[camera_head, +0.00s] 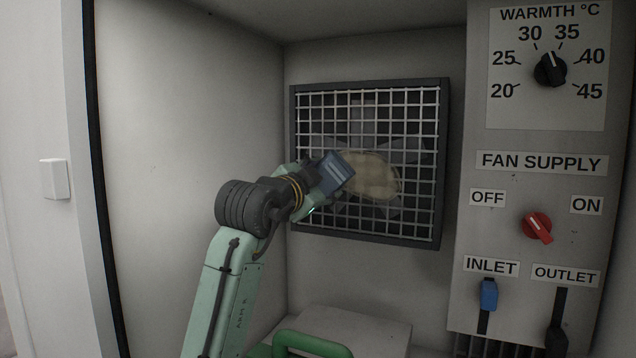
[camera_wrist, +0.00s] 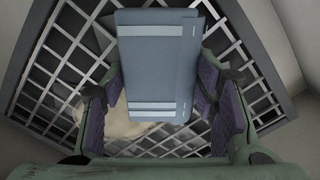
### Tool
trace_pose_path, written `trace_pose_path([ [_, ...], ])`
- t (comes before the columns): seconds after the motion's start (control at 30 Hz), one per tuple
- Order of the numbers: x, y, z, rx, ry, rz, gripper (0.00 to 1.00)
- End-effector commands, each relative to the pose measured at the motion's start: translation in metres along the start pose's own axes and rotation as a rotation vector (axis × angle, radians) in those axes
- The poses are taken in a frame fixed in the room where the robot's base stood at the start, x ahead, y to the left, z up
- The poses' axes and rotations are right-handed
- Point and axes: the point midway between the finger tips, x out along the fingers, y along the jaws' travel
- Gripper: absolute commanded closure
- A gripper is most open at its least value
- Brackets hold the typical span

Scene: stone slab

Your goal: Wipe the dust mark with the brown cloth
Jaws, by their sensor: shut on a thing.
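My gripper (camera_head: 318,188) is shut on a folded blue-grey cloth (camera_head: 337,173) with pale stripes. In the wrist view the cloth (camera_wrist: 158,60) sits between the two purple-padded fingers of my gripper (camera_wrist: 162,88). A beige dust mark (camera_head: 374,178) lies on the right-centre of a wire fan grille (camera_head: 440,160). The cloth is at the left edge of the mark in the head view; whether it touches the grille I cannot tell. In the wrist view the mark (camera_wrist: 117,124) shows partly behind the cloth and left finger. I see no brown cloth.
A panel at right holds a warmth dial (camera_head: 550,69), a red fan supply knob (camera_head: 537,227) pointing to the lower right, a blue inlet slider (camera_head: 488,294) and a black outlet slider (camera_head: 557,339). A green handle (camera_head: 312,344) is below. Recess walls stand close around the grille.

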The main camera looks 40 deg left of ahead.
Motion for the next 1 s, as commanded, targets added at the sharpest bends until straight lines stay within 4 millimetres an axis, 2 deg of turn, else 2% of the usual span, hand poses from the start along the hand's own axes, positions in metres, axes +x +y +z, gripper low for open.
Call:
trace_pose_path([
  [0.3,-0.002,0.02,-0.019,0.001,0.001,0.001,0.69],
  [0.53,-0.002,0.025,-0.025,0.0,0.002,0.0,0.69],
  [1.0,0.001,0.049,-0.049,0.0,0.001,0.001,0.69],
])
